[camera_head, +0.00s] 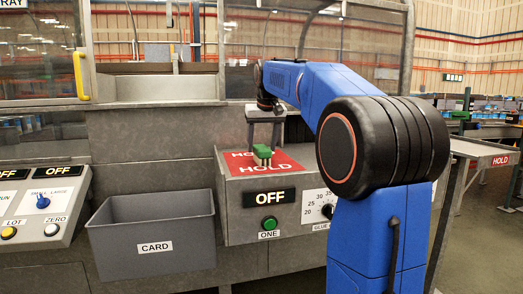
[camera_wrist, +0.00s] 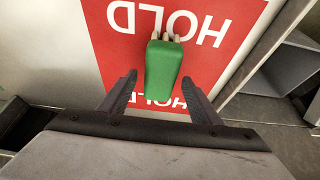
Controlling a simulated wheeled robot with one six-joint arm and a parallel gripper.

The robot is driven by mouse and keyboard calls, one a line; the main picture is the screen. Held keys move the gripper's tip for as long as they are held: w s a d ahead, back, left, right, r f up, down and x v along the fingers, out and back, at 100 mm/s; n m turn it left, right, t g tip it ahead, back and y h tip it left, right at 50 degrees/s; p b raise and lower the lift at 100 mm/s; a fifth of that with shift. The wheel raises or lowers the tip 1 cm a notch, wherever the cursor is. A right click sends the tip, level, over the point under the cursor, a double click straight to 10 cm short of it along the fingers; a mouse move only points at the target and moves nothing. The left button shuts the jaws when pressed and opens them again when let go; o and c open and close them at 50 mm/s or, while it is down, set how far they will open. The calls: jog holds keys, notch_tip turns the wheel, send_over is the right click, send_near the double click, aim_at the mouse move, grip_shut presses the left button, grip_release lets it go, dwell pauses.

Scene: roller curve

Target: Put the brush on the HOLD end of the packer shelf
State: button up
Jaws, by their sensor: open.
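The green brush (camera_head: 262,153) with pale bristles rests on the red HOLD patch (camera_head: 285,168) on top of the grey packer shelf unit. In the wrist view the brush (camera_wrist: 163,72) lies on the red patch (camera_wrist: 105,50), its bristles pointing up in the picture. My gripper (camera_head: 264,136) is above the brush with its fingers pointing down. In the wrist view my gripper (camera_wrist: 159,79) is open, one finger on each side of the brush's near end. A gap shows on both sides, so nothing is gripped.
Below the patch are an OFF display (camera_head: 270,197), a green button (camera_head: 269,223) and a dial (camera_head: 322,208). A grey CARD bin (camera_head: 152,240) hangs to the left. A control panel (camera_head: 42,205) is at far left. A HOLD-marked table (camera_head: 490,150) stands at right.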

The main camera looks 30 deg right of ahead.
jog(key=v, duration=0.9)
jog(key=shift+s+r, duration=0.2)
jog(key=shift+r, duration=0.15)
